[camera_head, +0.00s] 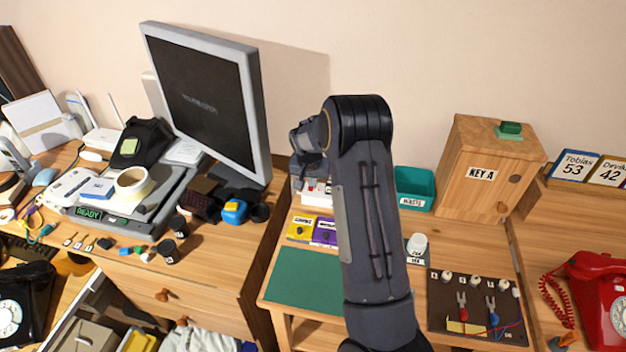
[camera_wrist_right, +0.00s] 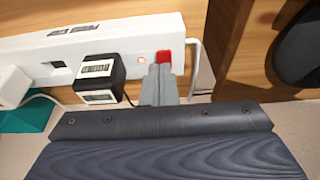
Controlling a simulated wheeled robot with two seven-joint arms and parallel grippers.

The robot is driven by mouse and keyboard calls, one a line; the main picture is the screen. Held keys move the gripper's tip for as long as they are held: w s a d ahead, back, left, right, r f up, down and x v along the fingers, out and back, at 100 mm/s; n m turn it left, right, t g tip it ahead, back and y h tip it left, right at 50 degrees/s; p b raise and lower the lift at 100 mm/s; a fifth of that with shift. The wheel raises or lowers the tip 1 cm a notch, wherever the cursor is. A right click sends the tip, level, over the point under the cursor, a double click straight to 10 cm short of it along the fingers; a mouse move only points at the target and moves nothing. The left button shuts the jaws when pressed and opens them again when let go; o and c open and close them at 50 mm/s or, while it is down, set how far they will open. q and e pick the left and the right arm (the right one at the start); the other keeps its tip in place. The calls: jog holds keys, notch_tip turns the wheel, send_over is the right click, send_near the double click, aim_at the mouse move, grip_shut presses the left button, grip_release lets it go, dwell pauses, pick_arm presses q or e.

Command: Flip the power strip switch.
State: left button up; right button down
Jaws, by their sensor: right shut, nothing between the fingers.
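The white power strip (camera_wrist_right: 115,48) runs across the upper part of the right wrist view, with its red switch (camera_wrist_right: 163,57) near its right end. A small reddish light (camera_wrist_right: 141,58) shows just left of the switch. My right gripper (camera_wrist_right: 158,72) is shut and empty, its fingertips right at the lower edge of the red switch; I cannot tell if they touch it. In the head view my right gripper (camera_head: 300,168) hangs over the back of the middle desk, and part of the strip (camera_head: 316,186) shows beside my arm. My left gripper is not in view.
A black-and-white plug adapter (camera_wrist_right: 98,80) sits in the strip left of the fingers, and a white plug (camera_wrist_right: 15,86) is farther left. The monitor (camera_head: 205,100) stands left of my right arm; a teal bin (camera_head: 414,188) and wooden key cabinet (camera_head: 490,170) stand right.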

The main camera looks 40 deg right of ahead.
jog(key=shift+s+a+f, duration=0.25)
jog(key=shift+s+a, duration=0.2)
jog(key=shift+a, duration=0.1)
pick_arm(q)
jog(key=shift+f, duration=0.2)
pick_arm(e)
jog(key=shift+r, duration=0.1)
